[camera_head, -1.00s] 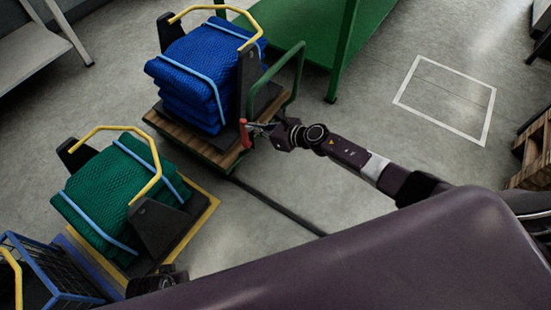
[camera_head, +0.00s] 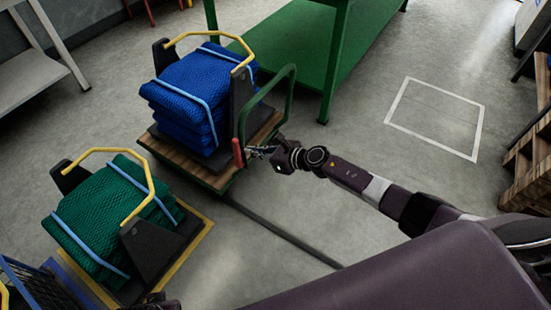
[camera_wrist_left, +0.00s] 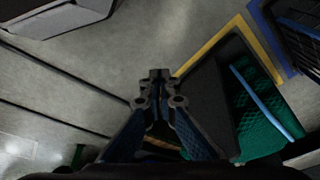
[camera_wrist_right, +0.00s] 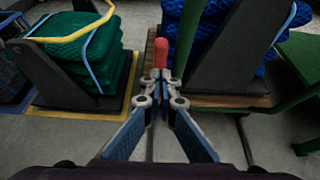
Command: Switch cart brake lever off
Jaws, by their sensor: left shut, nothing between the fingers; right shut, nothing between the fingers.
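The cart (camera_head: 212,172) has a wooden deck and a green push handle (camera_head: 292,90), and carries a folded blue net. Its red brake lever (camera_head: 237,152) stands upright at the near right side of the deck. My right gripper (camera_head: 256,152) is shut and empty, with its fingertips close beside the lever. In the right wrist view the red lever tip (camera_wrist_right: 161,52) rises just beyond the fingertips (camera_wrist_right: 160,78); I cannot tell whether they touch it. My left gripper (camera_wrist_left: 158,76) is shut and empty, low over the floor near the green net stack.
A green net (camera_head: 100,220) lies in a yellow-railed holder on a yellow-bordered spot at left. A blue crate (camera_head: 45,285) is at the lower left. A green table (camera_head: 290,45) stands behind the cart. A white floor square (camera_head: 437,118) at right is empty.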

